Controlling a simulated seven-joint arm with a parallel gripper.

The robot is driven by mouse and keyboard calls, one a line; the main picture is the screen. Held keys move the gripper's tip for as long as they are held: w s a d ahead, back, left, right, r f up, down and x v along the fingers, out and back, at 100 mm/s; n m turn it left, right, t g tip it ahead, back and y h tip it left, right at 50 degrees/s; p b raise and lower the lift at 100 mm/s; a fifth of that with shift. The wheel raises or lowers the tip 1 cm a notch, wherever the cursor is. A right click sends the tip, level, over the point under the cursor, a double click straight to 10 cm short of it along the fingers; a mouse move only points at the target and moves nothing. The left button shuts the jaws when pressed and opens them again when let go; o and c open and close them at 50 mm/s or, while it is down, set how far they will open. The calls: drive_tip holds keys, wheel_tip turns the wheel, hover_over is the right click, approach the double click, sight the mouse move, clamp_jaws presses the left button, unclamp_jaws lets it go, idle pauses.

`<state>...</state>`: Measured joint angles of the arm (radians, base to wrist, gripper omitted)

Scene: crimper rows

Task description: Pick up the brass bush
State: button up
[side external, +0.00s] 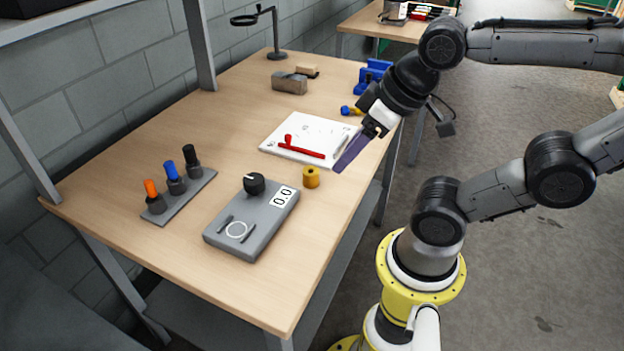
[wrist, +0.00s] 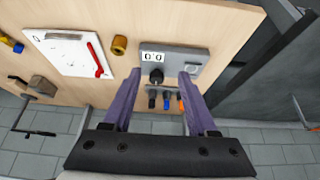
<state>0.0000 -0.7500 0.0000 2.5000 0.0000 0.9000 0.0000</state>
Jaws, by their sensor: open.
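The brass bush (side external: 311,177) is a small gold cylinder standing upright on the wooden table, between the grey device and the white board. In the wrist view the brass bush (wrist: 119,44) is left of and beyond my fingertips. My gripper (side external: 348,158) is over the table's right edge, up and to the right of the bush in the side view, and apart from it. In the wrist view my gripper (wrist: 160,74) shows two purple fingers spread apart with nothing held between them.
A grey device (side external: 252,222) with a black knob and a display is near the bush. A white board (side external: 310,134) carries a red tool (side external: 301,151). A rack (side external: 178,197) holds orange, blue and black-topped pieces. A wooden block (side external: 289,83) and a magnifier stand (side external: 276,55) are farther back.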

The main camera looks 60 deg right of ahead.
idle(0.3)
drive_tip(key=o, duration=0.4)
drive_tip(key=n+g, duration=0.6)
drive_tip(key=n, duration=1.2)
hover_over(311, 171)
wheel_tip(311, 171, down, 4)
drive_tip(key=f, duration=1.3)
drive_tip(key=shift+s+a+f, duration=0.1)
drive_tip(key=shift+a+f, duration=0.1)
drive_tip(key=shift+a, duration=0.15)
